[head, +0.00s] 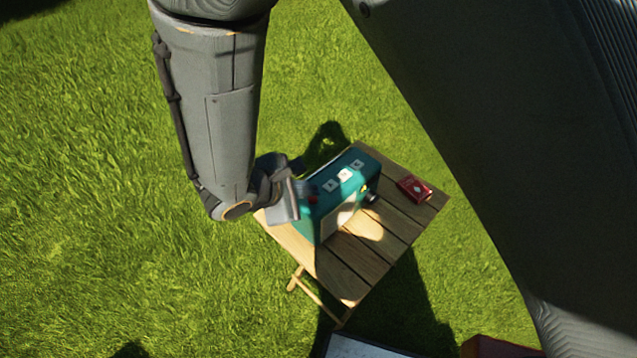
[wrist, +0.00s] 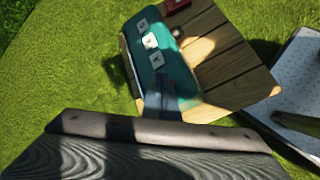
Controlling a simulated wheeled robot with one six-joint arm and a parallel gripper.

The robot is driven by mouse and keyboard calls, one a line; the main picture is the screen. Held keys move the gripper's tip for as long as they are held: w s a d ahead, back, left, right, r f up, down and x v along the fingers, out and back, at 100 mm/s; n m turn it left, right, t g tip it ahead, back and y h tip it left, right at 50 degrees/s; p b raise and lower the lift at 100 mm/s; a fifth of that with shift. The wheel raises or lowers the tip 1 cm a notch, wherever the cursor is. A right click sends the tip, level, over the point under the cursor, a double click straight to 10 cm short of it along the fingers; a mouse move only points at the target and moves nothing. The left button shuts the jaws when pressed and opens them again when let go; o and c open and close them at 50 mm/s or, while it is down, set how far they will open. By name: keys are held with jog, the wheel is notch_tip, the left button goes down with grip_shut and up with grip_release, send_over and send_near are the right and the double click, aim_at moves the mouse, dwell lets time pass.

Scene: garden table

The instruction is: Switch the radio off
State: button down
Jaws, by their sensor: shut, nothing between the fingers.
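The teal radio (head: 318,228) stands on a small wooden slatted table (head: 345,268). Three pale square buttons with dark symbols (head: 345,174) sit in a row on its top, and a small red part (head: 312,199) shows near its left end. A round knob (head: 371,196) is on its right-hand face. The radio (wrist: 172,72) and buttons (wrist: 150,41) also show in the wrist view. My gripper (head: 307,189) is shut and empty, at the radio's left end by the red part. Its fingertips (wrist: 160,98) overlap the radio's near end; I cannot tell whether they touch.
A small red box (head: 414,188) lies on the table's right corner. A pale speckled surface (wrist: 303,75) lies off to the right in the wrist view. Grass surrounds the table, and the table's front boards are bare.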

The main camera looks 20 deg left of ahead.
jog(key=shift+f, duration=0.15)
dwell(0.3)
jog(key=shift+f+b, duration=0.35)
jog(key=shift+b, duration=0.1)
jog(key=shift+f, duration=0.1)
dwell(0.4)
jog(key=shift+r, duration=0.6)
notch_tip(320, 180, up, 6)
jog(key=p, duration=0.4)
dwell(0.5)
